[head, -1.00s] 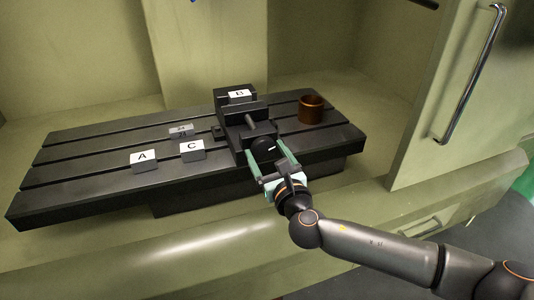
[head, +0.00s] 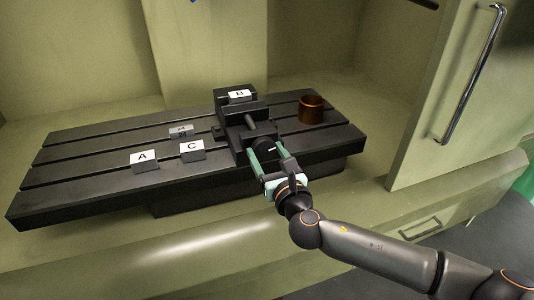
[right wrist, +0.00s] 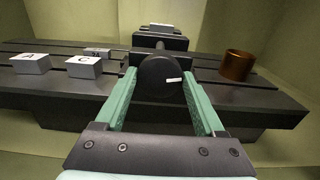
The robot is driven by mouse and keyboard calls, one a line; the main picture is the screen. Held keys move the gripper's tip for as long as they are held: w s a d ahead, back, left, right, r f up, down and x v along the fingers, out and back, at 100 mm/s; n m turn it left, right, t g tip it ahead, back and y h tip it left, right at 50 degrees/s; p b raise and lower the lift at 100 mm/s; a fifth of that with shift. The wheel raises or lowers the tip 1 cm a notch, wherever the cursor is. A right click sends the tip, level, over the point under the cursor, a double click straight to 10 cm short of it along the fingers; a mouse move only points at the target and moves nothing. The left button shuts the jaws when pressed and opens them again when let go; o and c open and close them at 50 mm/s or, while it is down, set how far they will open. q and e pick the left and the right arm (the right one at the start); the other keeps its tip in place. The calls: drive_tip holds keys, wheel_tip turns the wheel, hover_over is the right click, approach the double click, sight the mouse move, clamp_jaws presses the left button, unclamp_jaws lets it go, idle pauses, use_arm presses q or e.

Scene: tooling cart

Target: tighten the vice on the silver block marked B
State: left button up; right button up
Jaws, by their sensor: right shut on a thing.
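The black vice (head: 236,112) stands on the slotted table. The block marked B (head: 239,94) sits at its jaws, label up; whether both jaws touch it I cannot tell. The vice's round black knob (right wrist: 160,82), with a white mark on its face, points toward me. My right gripper (head: 265,148) is shut on this knob, one green finger on each side, as the right wrist view also shows (right wrist: 158,75). The knob is partly hidden by the fingers in the head view. My left gripper is not in view.
Blocks A (head: 144,157) and C (head: 192,150) and a small grey block (head: 181,131) lie left of the vice on the black slotted table (head: 75,180). A copper-brown cup (head: 311,109) stands to its right. A cabinet door with a handle (head: 472,75) is at the right.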

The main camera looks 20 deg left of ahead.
drive_tip(key=m, duration=0.5)
drive_tip(key=shift+f+m, duration=0.1)
drive_tip(key=shift+m, duration=0.2)
idle(0.5)
drive_tip(key=o, duration=1.4)
drive_tip(key=shift+c, duration=0.2)
drive_tip(key=shift+s+d, duration=0.1)
drive_tip(key=shift+d, duration=0.05)
drive_tip(key=p+v, duration=0.1)
drive_tip(key=v, duration=1.1)
